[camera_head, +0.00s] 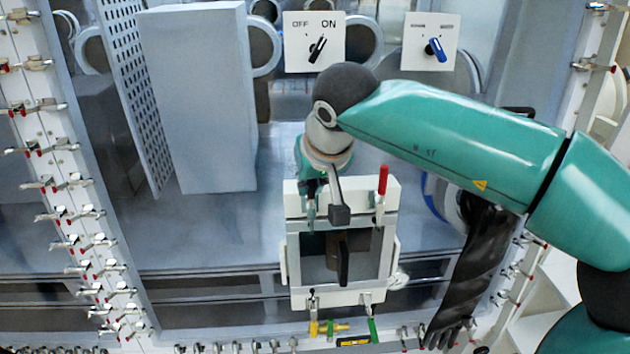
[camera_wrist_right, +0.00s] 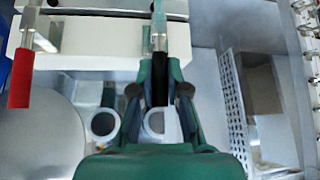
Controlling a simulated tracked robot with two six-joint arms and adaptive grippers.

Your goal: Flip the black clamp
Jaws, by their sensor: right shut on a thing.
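The black clamp (camera_wrist_right: 160,82) shows in the right wrist view. Its dark handle lies between the two fingers of my right gripper (camera_wrist_right: 159,95), which is shut on it. Its metal part meets the top edge of the white frame (camera_wrist_right: 107,32). In the head view my right gripper (camera_head: 310,196) is at the upper left corner of that frame (camera_head: 388,222), and the arm hides most of the clamp. The red clamp (camera_head: 382,181) stands at the upper right corner with its handle pointing up; it also shows in the right wrist view (camera_wrist_right: 21,78). My left gripper is not in view.
A yellow clamp (camera_head: 314,327) and a green clamp (camera_head: 373,329) sit at the frame's lower edge. A black glove (camera_head: 470,275) hangs right of the frame. An OFF/ON switch panel (camera_head: 298,52) and a blue-knob panel (camera_head: 418,56) are above. A large grey box (camera_head: 200,100) is at left.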

